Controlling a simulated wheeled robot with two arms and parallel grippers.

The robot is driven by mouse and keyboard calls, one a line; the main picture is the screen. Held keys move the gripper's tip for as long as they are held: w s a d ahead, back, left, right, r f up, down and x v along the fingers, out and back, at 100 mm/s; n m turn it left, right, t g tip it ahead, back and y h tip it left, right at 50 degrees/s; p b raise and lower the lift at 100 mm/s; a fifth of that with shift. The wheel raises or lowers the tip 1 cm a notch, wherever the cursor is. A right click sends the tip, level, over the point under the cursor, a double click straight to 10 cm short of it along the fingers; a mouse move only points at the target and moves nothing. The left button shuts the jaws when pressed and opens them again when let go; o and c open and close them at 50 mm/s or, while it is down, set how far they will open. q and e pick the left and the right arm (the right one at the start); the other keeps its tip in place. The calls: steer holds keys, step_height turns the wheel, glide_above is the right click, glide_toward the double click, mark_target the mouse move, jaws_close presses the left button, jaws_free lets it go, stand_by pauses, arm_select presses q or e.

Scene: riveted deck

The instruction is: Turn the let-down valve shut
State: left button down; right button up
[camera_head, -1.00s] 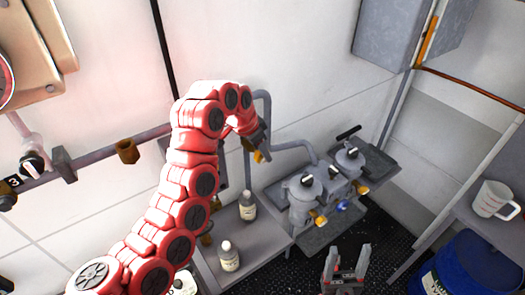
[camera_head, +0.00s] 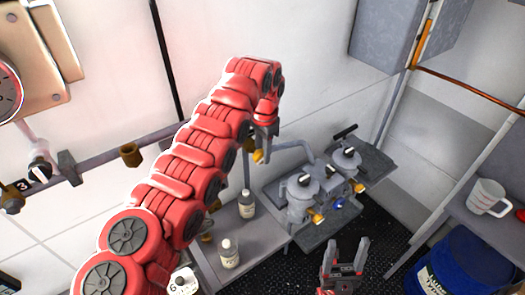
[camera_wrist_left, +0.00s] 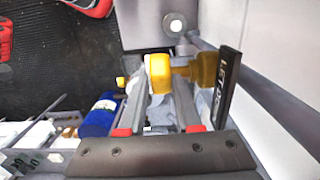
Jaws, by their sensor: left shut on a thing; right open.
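The let-down valve shows in the left wrist view as a bright yellow handle (camera_wrist_left: 160,74) joined to a darker brass body (camera_wrist_left: 204,70). A dark label plate (camera_wrist_left: 228,88) with partly readable lettering stands beside it. My left gripper (camera_wrist_left: 163,88) is shut on the yellow handle, with one finger on each side. In the head view the left gripper (camera_head: 264,146) points down at the wall piping, and a small bit of the yellow handle (camera_head: 258,156) shows at its tips. My right gripper (camera_head: 347,256) is open and empty, low in the middle, well apart from the valve.
Two bottles (camera_head: 247,205) (camera_head: 229,253) stand on a grey shelf below the left gripper. Grey pump-like units (camera_head: 303,195) with brass fittings stand to the right. A jug (camera_head: 486,196) sits on the right shelf above a blue drum (camera_head: 462,270). Open dark floor lies between.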

arm_select(q)
steer(key=shift+w+r+p, duration=0.15)
steer(key=shift+r+p, duration=0.1)
steer(key=shift+p, duration=0.25)
steer(key=shift+y, duration=0.3)
steer(key=c, duration=0.6)
jaws_free()
steer(key=shift+f, duration=0.15)
